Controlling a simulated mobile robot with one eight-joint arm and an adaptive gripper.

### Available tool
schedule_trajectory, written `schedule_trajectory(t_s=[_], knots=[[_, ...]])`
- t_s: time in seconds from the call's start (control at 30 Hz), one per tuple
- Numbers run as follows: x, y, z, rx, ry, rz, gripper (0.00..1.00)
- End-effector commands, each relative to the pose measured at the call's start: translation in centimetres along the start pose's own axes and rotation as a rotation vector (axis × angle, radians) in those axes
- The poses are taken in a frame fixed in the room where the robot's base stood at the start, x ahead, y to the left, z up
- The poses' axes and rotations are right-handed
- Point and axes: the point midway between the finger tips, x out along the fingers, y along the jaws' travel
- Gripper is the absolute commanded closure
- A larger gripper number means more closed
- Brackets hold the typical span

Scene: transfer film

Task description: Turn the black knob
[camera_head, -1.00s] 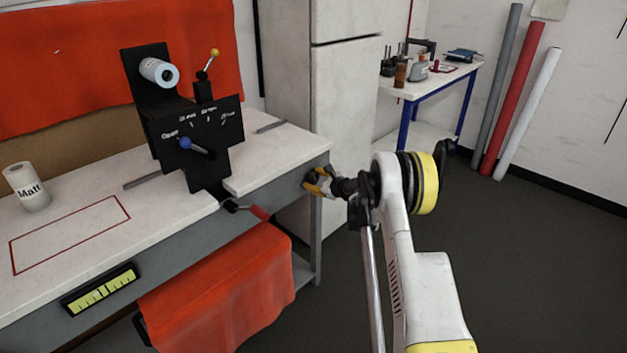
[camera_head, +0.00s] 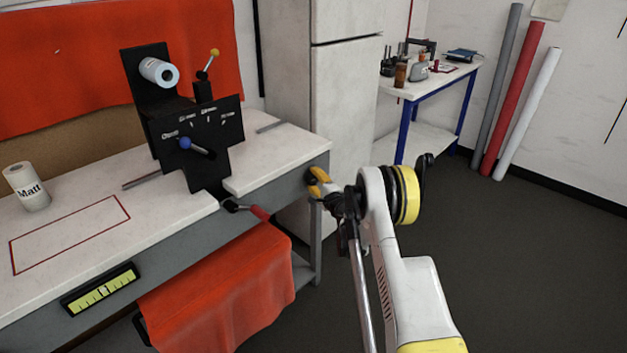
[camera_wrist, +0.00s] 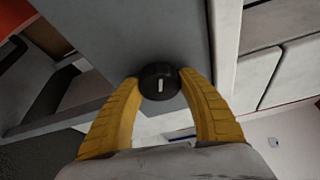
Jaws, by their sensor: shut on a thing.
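The black knob (camera_wrist: 159,82) shows in the wrist view on the grey front panel of the bench, with a short white mark on its face. My gripper (camera_wrist: 158,92) has its two yellow fingers closed on either side of the knob, touching its edges. In the head view my gripper (camera_head: 316,182) is at the right end of the bench's front, and the knob is hidden there behind the fingers.
The white-topped bench (camera_head: 270,150) carries a black machine (camera_head: 205,130) with a blue-balled lever and a yellow-balled lever. A red-handled crank (camera_head: 258,212) sticks out left of my gripper. A red cloth (camera_head: 220,290) hangs below. Open floor lies to the right.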

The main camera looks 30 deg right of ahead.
Motion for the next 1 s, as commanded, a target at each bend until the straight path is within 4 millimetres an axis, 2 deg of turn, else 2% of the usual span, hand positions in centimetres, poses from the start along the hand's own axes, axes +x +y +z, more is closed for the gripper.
schedule_trajectory(t_s=[0.3, 0.8, 0.83, 0.87, 0.9, 1.0], knots=[[0.03, -0.04, -0.01, -0.098, 0.000, -0.041, 0.84], [0.04, -0.06, 0.01, -0.113, 0.000, -0.047, 0.84], [0.04, -0.06, 0.01, -0.113, 0.000, -0.047, 0.48], [0.04, -0.06, 0.01, -0.113, 0.000, -0.047, 0.39], [0.03, -0.05, 0.00, -0.113, 0.000, -0.047, 0.31], [0.03, -0.04, 0.01, -0.113, -0.001, -0.047, 0.31]])
